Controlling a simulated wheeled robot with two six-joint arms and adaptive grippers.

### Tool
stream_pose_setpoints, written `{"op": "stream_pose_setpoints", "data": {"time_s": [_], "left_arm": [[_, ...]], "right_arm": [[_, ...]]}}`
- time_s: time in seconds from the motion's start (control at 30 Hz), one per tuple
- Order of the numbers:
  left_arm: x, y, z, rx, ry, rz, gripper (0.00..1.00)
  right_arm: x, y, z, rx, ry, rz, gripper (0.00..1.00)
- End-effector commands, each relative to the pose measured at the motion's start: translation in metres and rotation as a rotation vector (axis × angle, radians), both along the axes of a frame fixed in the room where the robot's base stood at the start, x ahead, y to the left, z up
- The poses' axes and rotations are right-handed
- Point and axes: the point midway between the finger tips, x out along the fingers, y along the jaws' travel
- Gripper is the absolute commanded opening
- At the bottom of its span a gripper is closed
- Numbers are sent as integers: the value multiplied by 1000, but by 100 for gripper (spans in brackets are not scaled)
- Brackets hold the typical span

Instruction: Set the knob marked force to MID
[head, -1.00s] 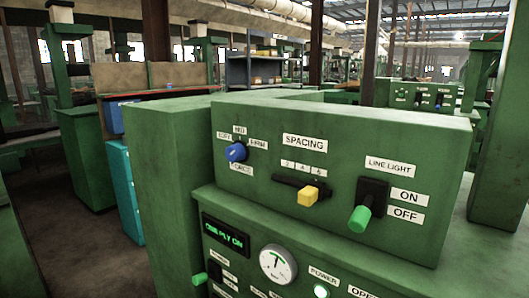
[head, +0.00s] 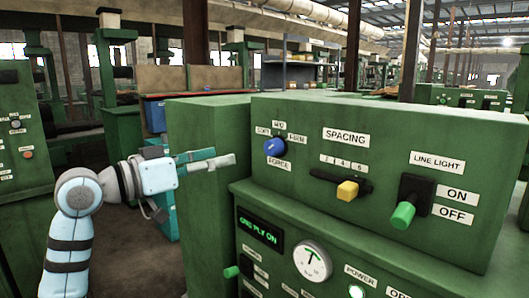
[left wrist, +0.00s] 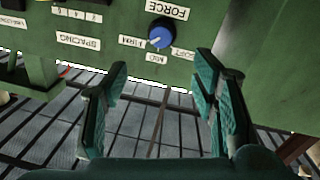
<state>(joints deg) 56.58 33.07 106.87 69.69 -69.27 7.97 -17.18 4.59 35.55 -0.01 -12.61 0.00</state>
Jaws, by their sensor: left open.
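The blue force knob (head: 274,147) is on the green panel's upper left, with SOFT, MID and FIRM labels around it and FORCE below. It also shows in the left wrist view (left wrist: 160,31), upside down, where its pale mark seems to point toward the FIRM side. The exact angle is hard to read in the head view. My left gripper (head: 212,160) is left of the knob, apart from it, in front of the cabinet's left part. In the left wrist view its two fingers (left wrist: 162,75) are spread and empty, with the knob beyond them. My right gripper is out of view.
The yellow SPACING slider (head: 347,190) and the green LINE LIGHT lever (head: 403,215) stick out to the right of the knob. A round gauge (head: 312,260) sits on the lower panel. Open floor shows left of the cabinet.

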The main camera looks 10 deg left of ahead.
Motion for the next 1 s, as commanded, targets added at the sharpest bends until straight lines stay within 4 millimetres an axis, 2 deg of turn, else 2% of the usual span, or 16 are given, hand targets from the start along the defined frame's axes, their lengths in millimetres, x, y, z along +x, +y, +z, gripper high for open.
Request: {"op": "stream_pose_setpoints", "data": {"time_s": [0.3, 0.5, 0.63, 0.87, 1.0], "left_arm": [[63, -52, 1, -6, 6, -4, 53], [94, -75, 1, -4, 4, -1, 53], [103, -81, 0, -2, 4, 1, 53], [104, -82, -1, -1, 3, 2, 53], [104, -81, -1, -2, 4, 1, 34]], "right_arm": [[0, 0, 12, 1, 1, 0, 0], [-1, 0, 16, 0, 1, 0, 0], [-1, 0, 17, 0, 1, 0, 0], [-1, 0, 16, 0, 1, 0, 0], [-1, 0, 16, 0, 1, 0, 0]]}}
